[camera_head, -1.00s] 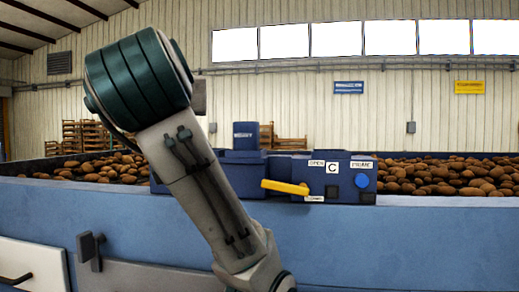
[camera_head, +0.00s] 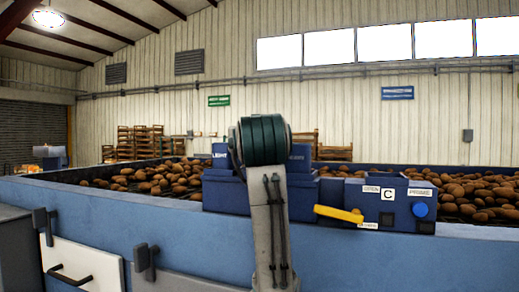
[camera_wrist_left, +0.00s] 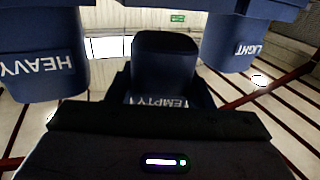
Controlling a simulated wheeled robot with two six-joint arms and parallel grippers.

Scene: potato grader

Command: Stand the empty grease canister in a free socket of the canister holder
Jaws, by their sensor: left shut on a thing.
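The empty canister (camera_wrist_left: 165,62) is dark blue with white EMPTY lettering, in the middle of the upside-down left wrist view. My left gripper (camera_wrist_left: 158,115) is shut on it; the fingers themselves are hard to make out. The canister appears between the HEAVY canister (camera_wrist_left: 45,50) and the LIGHT canister (camera_wrist_left: 232,40). Whether it touches the holder cannot be told. In the head view, my left arm hides the gripper and the empty canister. The blue canister holder (camera_head: 225,196) is partly behind that arm, with the LIGHT canister (camera_head: 220,154) left of it. My right gripper is not in view.
A blue control box (camera_head: 390,205) with a yellow handle (camera_head: 338,214) and a blue button stands right of the holder. Potatoes (camera_head: 160,178) lie behind the grader's blue front wall (camera_head: 180,235). Black-handled panels are at lower left.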

